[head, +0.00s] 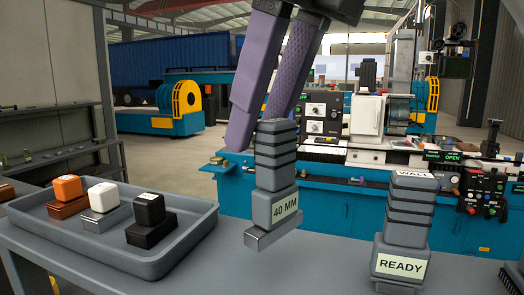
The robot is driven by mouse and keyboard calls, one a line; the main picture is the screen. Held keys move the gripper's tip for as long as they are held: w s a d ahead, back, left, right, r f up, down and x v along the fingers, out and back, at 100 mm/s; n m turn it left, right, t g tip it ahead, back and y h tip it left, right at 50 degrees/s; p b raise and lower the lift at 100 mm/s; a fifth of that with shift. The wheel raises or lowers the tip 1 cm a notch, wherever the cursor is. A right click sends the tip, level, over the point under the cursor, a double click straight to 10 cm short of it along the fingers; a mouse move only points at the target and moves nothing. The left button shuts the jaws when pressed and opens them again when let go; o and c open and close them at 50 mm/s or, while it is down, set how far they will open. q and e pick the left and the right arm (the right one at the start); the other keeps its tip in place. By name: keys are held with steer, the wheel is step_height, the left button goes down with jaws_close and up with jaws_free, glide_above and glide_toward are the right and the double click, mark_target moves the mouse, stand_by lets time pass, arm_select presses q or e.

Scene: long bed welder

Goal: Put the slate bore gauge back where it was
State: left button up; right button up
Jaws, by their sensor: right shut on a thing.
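The slate bore gauge (275,205) is a ribbed, upright grey body with a "40 MM" label and a bare metal foot. It is at the middle of the picture, over the back part of the grey table (330,275). My right gripper (258,132), with long purple fingers, comes down from the top and is shut on the gauge's upper part. I cannot tell whether the foot touches the table. A similar slate gauge (406,220), marked "WALL" and "READY", stands upright to the right, apart from it. My left gripper is not in view.
A grey tray (160,262) on the left holds orange (67,188), white (103,194) and black (149,208) topped blocks. The table between tray and "READY" gauge is bare. Behind the table stands a blue machine bed (330,205) with control panels.

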steer(key=shift+f, duration=1.85)
steer(key=o, duration=1.1)
steer(key=shift+o, duration=0.2)
steer(key=v, duration=1.2)
steer(key=shift+r, duration=0.1)
